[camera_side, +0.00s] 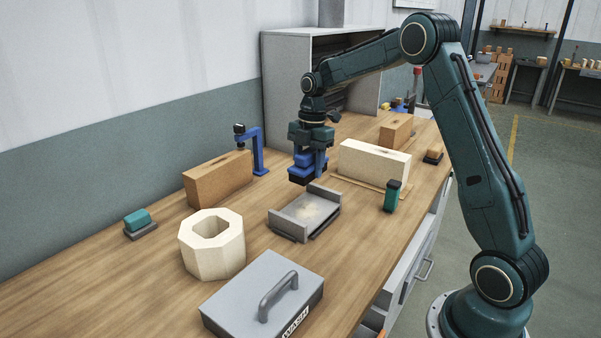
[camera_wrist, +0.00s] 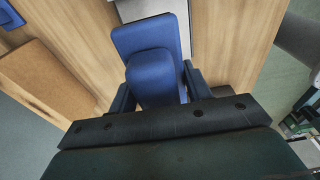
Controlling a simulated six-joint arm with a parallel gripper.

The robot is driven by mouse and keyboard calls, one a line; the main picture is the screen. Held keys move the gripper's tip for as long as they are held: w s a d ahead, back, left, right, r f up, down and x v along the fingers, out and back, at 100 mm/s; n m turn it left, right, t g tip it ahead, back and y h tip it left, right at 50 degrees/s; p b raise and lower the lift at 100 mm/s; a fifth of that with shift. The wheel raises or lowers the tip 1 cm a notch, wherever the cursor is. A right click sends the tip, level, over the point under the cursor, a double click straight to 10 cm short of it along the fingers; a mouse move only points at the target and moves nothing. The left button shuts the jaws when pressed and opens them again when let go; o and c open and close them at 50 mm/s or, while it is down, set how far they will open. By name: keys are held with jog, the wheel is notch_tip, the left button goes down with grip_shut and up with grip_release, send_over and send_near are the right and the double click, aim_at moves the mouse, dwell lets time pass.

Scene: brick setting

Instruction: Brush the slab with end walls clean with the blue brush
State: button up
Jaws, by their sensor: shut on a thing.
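The slab with end walls (camera_side: 292,221) is a grey tray-like piece on the wooden bench, with a low wall at each end and a pale dusty patch on its middle. Part of a grey surface, likely this slab (camera_wrist: 140,8), shows at the top of the wrist view. My gripper (camera_side: 311,157) is shut on the blue brush (camera_side: 302,170), which has dark bristles underneath. The brush is held just behind the slab's far end; whether it touches anything is unclear. In the wrist view, the blue brush (camera_wrist: 150,38) sits between the fingers of my gripper (camera_wrist: 158,88).
A cream brick (camera_side: 372,162) stands right of the brush, with a green-and-black upright item (camera_side: 392,196) before it. A tan brick (camera_side: 218,180) and blue clamp-like stand (camera_side: 259,150) are left. A cream octagonal block (camera_side: 213,258) and grey handled lid (camera_side: 250,290) stand in front.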

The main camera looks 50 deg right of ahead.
jog(key=w+f, duration=0.1)
jog(key=w+a, duration=0.1)
jog(key=w+f, duration=0.1)
jog(key=w, duration=0.1)
jog(key=shift+a+f, duration=0.3)
jog(key=shift+a, duration=0.05)
